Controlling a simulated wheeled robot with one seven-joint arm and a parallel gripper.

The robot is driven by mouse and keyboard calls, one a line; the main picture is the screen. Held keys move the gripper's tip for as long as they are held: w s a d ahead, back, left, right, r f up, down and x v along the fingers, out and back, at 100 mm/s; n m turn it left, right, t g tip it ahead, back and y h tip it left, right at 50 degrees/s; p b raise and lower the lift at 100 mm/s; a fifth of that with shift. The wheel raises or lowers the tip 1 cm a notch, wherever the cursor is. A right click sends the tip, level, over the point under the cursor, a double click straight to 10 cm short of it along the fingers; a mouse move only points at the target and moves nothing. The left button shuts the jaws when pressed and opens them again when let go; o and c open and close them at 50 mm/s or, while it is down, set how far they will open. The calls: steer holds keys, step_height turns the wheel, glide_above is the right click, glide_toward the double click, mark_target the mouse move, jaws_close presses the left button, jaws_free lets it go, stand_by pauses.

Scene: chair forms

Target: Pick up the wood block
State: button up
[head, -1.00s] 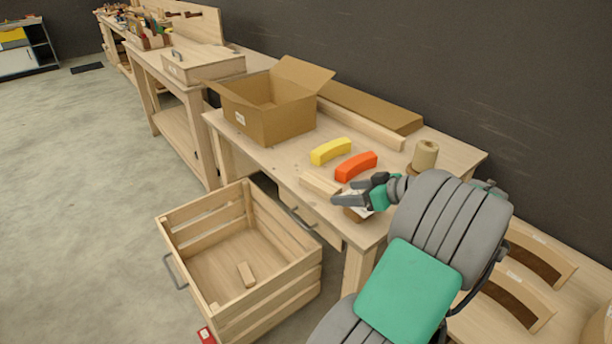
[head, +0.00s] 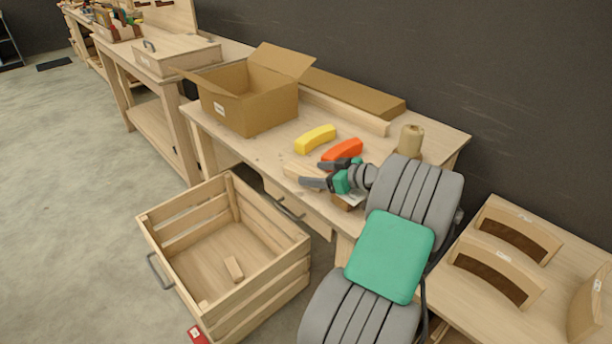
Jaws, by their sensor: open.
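A pale wood block (head: 303,172) lies on the workbench near its front edge, partly hidden by my gripper. Another small wood block (head: 233,268) lies on the floor of the slatted crate (head: 180,213). My gripper (head: 322,173) is open with nothing seen between its fingers. Its fingers point left, over the front part of the bench, close to the pale block. I cannot tell the gap in height between them. A small brown piece with a white label (head: 347,201) shows beneath my gripper, mostly covered.
An orange curved block (head: 342,150) and a yellow one (head: 315,139) lie just behind my gripper. An open cardboard box (head: 248,108) stands left on the bench (head: 258,150). A cylinder (head: 410,140) stands at the right. Chair parts (head: 500,268) lie on the right table.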

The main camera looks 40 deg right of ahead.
steer(key=c, duration=1.5)
